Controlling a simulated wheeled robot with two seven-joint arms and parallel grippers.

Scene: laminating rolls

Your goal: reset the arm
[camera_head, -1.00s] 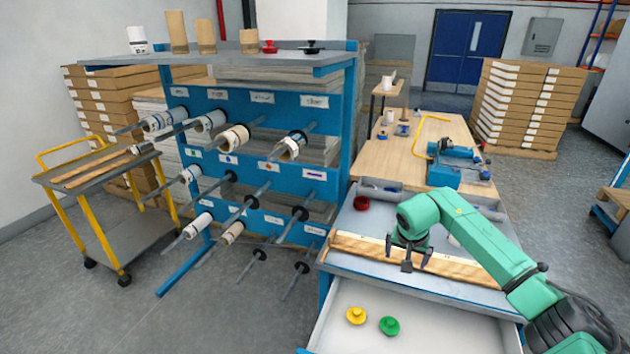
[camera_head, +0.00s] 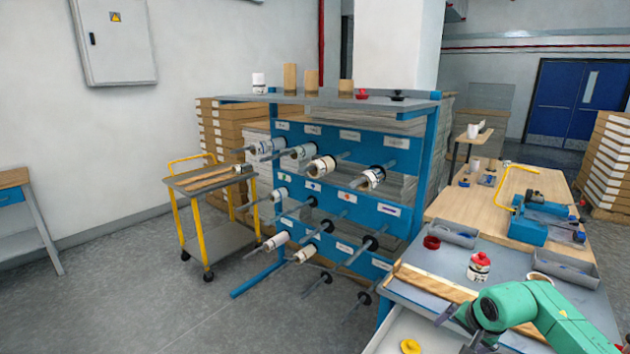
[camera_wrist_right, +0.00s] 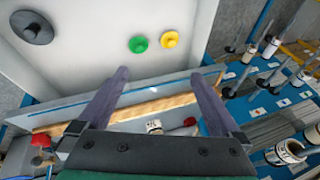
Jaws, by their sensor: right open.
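My right gripper (camera_head: 460,332) is at the bottom right in the head view, over the front of the grey bench, near the wooden strip (camera_head: 437,285). Its green arm comes in from the lower right. In the right wrist view, its two dark fingers (camera_wrist_right: 158,85) stand wide apart with nothing between them. Beyond them lies the white open drawer (camera_wrist_right: 90,75) with a green knob (camera_wrist_right: 138,44), a yellow knob (camera_wrist_right: 169,39) and a dark round knob (camera_wrist_right: 33,27). My left gripper is not in view.
A blue rack (camera_head: 410,190) with several rolls on spindles stands left of the bench. A yellow cart (camera_head: 205,220) stands further left. Floor in front is clear.

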